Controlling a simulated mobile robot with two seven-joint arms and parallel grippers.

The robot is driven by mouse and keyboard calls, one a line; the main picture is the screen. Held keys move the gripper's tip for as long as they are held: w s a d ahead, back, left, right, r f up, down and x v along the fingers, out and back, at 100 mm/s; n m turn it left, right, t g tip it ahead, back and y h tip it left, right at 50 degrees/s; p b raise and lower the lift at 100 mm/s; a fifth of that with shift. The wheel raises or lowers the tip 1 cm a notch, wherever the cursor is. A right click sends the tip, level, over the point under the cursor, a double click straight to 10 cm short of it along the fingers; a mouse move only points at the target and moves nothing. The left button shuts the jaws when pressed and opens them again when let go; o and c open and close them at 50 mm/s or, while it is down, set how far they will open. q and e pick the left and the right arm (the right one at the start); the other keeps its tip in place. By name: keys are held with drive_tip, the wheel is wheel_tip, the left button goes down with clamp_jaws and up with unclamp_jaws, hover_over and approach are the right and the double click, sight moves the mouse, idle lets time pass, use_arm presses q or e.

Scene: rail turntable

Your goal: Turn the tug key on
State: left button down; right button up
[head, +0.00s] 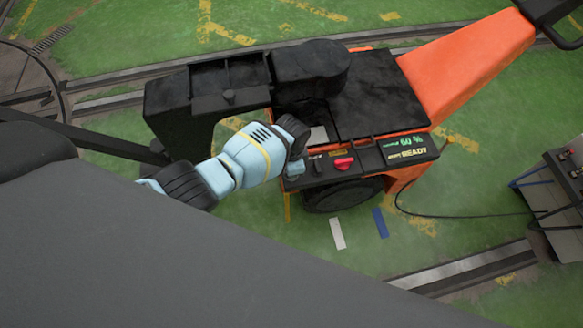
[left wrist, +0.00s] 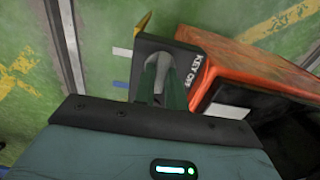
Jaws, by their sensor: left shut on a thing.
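The orange tug (head: 462,62) stands in the middle right of the head view, with a dark control panel (head: 372,158) along its near edge. The panel's lit text reads 60 % and READY. My left gripper (head: 294,172) is at the panel's left end. In the left wrist view my left gripper (left wrist: 164,88) is shut on the key, by a label (left wrist: 196,66) reading KEY OFF. The key is mostly hidden between the fingers, so its angle cannot be told. A red knob (head: 344,163) is right of the gripper. My right gripper is not in view.
A black cable (head: 450,215) runs from the tug to a dark unit (head: 560,190) at the right edge. Rails (head: 465,270) cross the green floor. A tug wheel (head: 342,195) sits below the panel. Open floor lies in front of it.

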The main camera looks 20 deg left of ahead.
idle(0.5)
use_arm(q)
drive_tip(key=c, duration=1.4)
unclamp_jaws()
drive_tip(key=shift+c, duration=0.2)
wheel_tip(320, 180, up, 7)
drive_tip(key=p, duration=0.3)
drive_tip(key=shift+f, duration=0.1)
drive_tip(key=shift+r+p, duration=0.4)
drive_tip(key=shift+r, duration=0.1)
